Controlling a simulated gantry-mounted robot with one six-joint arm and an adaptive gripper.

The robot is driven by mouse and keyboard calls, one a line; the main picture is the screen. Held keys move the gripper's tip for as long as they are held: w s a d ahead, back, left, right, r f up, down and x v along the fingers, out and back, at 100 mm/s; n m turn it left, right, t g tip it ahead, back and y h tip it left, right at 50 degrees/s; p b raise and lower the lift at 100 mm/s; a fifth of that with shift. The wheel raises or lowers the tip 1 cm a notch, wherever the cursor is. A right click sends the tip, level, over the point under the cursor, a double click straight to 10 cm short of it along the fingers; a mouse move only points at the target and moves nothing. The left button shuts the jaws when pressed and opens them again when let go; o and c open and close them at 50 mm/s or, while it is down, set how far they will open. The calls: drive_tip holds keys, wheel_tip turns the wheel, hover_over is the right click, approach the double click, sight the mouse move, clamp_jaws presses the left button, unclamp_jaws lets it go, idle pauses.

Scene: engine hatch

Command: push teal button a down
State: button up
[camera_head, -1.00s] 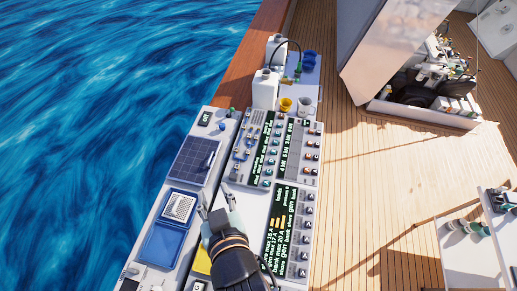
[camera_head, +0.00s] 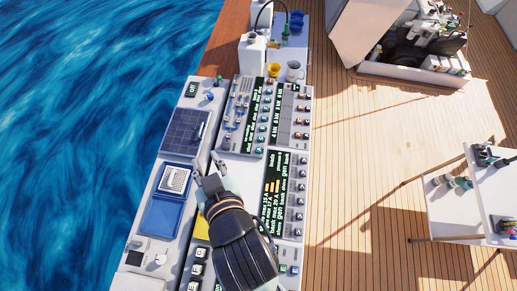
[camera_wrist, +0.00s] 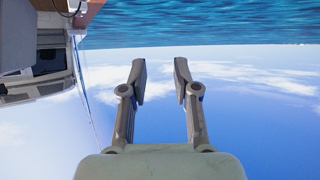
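The control console has several small teal buttons (camera_head: 261,138) in a column beside the black label strip of its upper panel. Their letters are too small to read, so I cannot tell which one is button a. My gripper (camera_head: 207,174) is above the console, left of the lower display panel (camera_head: 276,190) and below the teal column in the head view. It touches no button that I can see. In the wrist view my gripper (camera_wrist: 160,78) has its two fingers apart with nothing between them. My arm hides part of the lower console.
A solar panel (camera_head: 185,132) and a blue tray (camera_head: 164,213) lie left of my gripper. White bottles (camera_head: 251,56), a yellow cup (camera_head: 274,70) and a grey cup (camera_head: 293,70) stand at the console's far end. The wooden deck (camera_head: 360,150) to the right is largely clear. Sea lies left.

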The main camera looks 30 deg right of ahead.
clamp_jaws()
idle(0.3)
idle(0.8)
